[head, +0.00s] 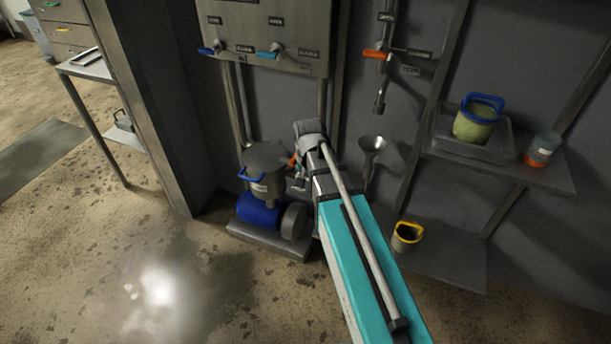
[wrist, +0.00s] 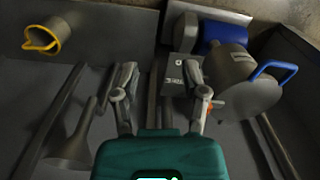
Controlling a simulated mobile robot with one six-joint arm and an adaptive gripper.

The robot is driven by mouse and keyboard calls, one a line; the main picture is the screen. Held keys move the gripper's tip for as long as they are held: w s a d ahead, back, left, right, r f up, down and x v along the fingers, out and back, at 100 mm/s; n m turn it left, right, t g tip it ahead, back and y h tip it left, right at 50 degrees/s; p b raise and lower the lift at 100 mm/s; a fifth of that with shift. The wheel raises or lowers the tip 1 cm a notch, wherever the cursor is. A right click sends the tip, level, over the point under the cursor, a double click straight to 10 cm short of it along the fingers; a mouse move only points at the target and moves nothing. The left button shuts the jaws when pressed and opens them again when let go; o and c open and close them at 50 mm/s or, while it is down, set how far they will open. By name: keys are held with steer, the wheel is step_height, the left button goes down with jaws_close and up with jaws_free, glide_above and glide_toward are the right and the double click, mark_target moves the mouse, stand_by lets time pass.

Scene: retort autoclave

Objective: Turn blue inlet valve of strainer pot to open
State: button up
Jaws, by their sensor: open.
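The strainer pot (head: 266,160) appears to be the grey lidded vessel with a blue looped handle (head: 251,176), above a blue motor body (head: 258,212). In the wrist view the pot (wrist: 232,70) and its blue handle (wrist: 275,70) are to the right. My gripper (wrist: 163,88) is open and empty, pointing at a labelled grey block (wrist: 182,75) between its fingers; an orange-red part (wrist: 214,104) shows by the right finger. A blue lever (head: 210,49) is on the wall panel. I cannot tell which blue part is the inlet valve.
The wall panel (head: 262,22) also has a cyan lever (head: 270,53). An orange lever (head: 376,54) sits on a pipe to its right. A funnel (head: 372,146) is right of my arm. Shelves hold a blue-handled bucket (head: 476,118) and a yellow-rimmed cup (head: 406,236).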

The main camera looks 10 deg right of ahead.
steer(key=s+f+n+b, duration=0.4)
steer(key=s+f+b, duration=0.2)
steer(key=s, duration=0.5)
steer(key=shift+f+n, duration=0.3)
steer(key=shift+n, duration=0.1)
